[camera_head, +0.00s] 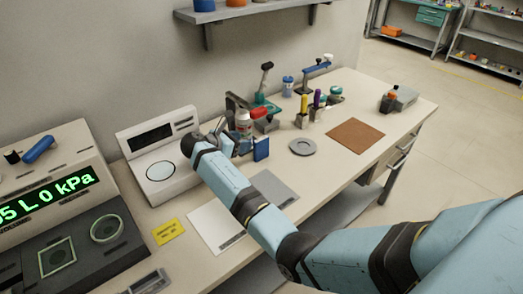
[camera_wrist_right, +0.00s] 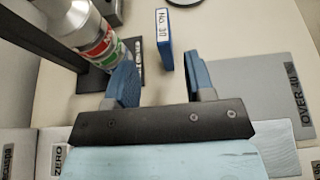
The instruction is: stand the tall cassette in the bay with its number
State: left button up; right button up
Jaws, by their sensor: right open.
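A tall blue cassette (camera_wrist_right: 164,45) with a white label, which seems to read "No. 30", stands upright on the bench in the right wrist view. In the head view the blue cassette (camera_head: 261,149) is just right of my right gripper (camera_head: 222,128). In the wrist view my right gripper (camera_wrist_right: 161,82) is open and empty. The cassette is ahead of the gap between its fingers, apart from both. A grey mat (camera_wrist_right: 255,75) marked "OVER 40" lies to the right. I cannot make out which place is the numbered bay. My left gripper is not in view.
A spray can (camera_wrist_right: 92,35) stands close to the left finger, by a dark stand (camera_wrist_right: 45,35). A white instrument (camera_head: 160,150) is left of my wrist. A grey disc (camera_head: 302,147) and a brown mat (camera_head: 355,135) lie to the right. The grey mat (camera_head: 275,187) is bare.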

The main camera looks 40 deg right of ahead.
aim_at(255, 142)
jog(key=x, duration=0.7)
jog(key=shift+s+d+f+b, duration=0.15)
jog(key=shift+d+f+b, duration=0.05)
jog(key=shift+f+b, duration=0.1)
grip_shut()
